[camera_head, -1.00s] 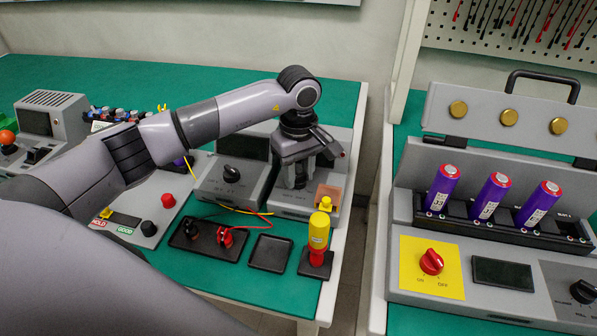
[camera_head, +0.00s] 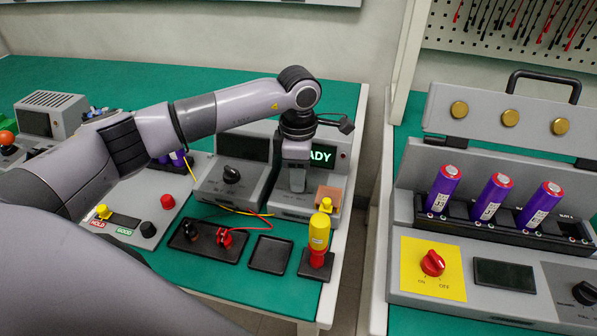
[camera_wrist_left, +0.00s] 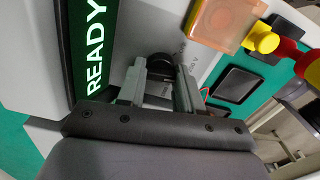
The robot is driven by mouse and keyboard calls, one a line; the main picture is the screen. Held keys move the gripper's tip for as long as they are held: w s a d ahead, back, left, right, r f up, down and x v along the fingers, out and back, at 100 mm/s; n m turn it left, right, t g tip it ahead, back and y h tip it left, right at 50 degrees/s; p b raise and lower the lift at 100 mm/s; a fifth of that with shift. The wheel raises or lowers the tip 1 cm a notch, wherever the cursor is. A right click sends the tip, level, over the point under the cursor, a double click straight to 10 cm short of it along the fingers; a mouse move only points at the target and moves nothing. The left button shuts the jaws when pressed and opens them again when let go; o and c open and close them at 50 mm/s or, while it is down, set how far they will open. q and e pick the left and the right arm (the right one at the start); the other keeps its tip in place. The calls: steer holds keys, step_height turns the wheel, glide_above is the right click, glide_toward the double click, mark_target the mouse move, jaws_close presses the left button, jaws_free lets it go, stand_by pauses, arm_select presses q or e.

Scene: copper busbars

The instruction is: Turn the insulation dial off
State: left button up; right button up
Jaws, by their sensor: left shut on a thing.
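The grey insulation tester (camera_head: 322,196) stands near the bench's right end. Its dark display (camera_head: 320,157) shows green letters, partly hidden by my arm; the left wrist view reads "READY" (camera_wrist_left: 95,45). My left gripper (camera_wrist_left: 160,82) points down at the tester's front, with its fingers closed on either side of the black dial (camera_wrist_left: 160,66). In the head view the left gripper (camera_head: 296,182) hides the dial. My right gripper is not in view.
Left of the tester is another meter with a black dial (camera_head: 231,174). In front are a probe tray (camera_head: 208,240), an empty black tray (camera_head: 271,254) and a yellow-and-red tool (camera_head: 319,235). Battery rig stands right.

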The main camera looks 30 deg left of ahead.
arm_select(q)
steer(key=n, duration=0.5)
steer(key=shift+r+n, duration=0.1)
steer(key=shift+n, duration=0.2)
steer(key=shift+n+p, duration=0.55)
steer(key=shift+n, duration=1.75)
steer(key=o, duration=1)
steer(key=shift+o, duration=0.2)
steer(key=shift+r, duration=3.55)
steer(key=shift+s+f, duration=0.1)
